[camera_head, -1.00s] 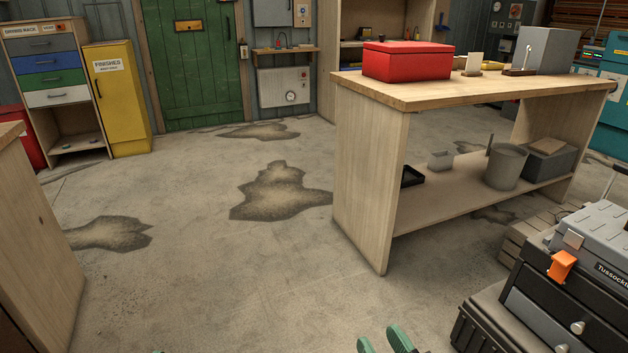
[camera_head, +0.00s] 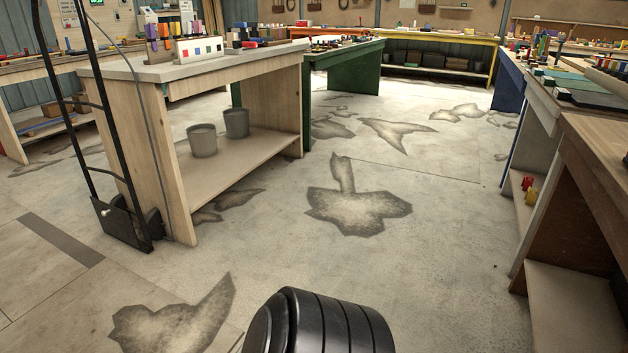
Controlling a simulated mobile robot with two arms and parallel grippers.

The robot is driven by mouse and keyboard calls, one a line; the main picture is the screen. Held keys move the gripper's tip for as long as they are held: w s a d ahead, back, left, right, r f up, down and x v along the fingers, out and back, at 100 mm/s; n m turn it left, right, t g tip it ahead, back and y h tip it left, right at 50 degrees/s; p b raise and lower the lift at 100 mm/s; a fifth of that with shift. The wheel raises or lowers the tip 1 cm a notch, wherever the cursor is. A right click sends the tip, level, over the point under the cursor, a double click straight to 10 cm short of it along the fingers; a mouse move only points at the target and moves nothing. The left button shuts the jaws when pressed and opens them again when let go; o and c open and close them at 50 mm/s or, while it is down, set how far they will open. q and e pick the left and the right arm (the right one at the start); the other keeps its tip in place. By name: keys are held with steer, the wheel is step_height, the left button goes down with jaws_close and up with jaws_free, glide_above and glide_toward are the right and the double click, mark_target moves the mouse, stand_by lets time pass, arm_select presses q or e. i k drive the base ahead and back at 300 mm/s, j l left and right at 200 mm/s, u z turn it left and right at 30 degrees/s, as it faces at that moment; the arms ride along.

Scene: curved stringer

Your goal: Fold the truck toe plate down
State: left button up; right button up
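A black hand truck (camera_head: 92,112) stands upright at the left, close to the near end of a wooden workbench. Its tall tubular frame runs up out of the top of the picture. At its foot is a dark flat plate (camera_head: 120,222), which looks like the toe plate; it appears folded up against the frame. A small dark wheel (camera_head: 155,226) shows beside it. Neither of my grippers is in view. A black ribbed rounded part at the bottom middle looks like part of my arm.
The wooden workbench (camera_head: 160,140) behind the truck holds two grey buckets (camera_head: 202,140) on its lower shelf. A green bench (camera_head: 345,80) stands beyond. Wooden benches (camera_head: 575,200) line the right side. The stained concrete floor in the middle is clear.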

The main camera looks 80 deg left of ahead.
mark_target(116, 222)
steer(key=u, duration=4.1)
steer(key=i+j+z, duration=0.1)
steer(key=i, duration=0.2)
steer(key=i+j, duration=0.25)
steer(key=i+l+z, duration=0.05)
